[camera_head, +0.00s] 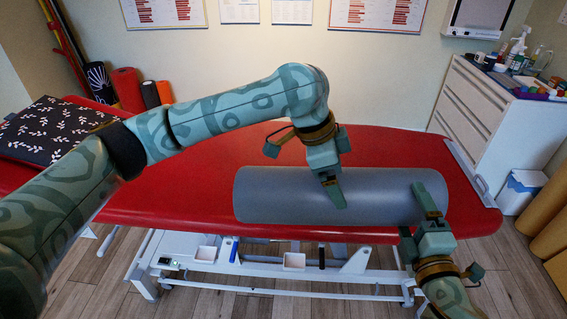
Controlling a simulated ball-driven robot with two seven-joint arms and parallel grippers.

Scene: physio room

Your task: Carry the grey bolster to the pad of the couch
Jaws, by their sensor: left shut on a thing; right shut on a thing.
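The grey bolster (285,195) is a long smooth cylinder lying lengthwise at the front edge of the red couch pad (170,205). In this view it covers part of the pad; whether it rests on it or hangs just above I cannot tell. My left gripper (337,196) reaches over it from behind and is shut on it right of its middle. My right gripper (432,205) comes from the lower right and is shut on its right end. The far fingers are partly hidden by the bolster.
A black leaf-patterned cushion (50,130) lies on the pad's left end. The couch's white frame (210,271) stands below. A white drawer cabinet (487,112) with bottles stands right, beside a white bin (520,192) and tan rolls (548,215). Coloured rolls (128,90) stand behind the couch.

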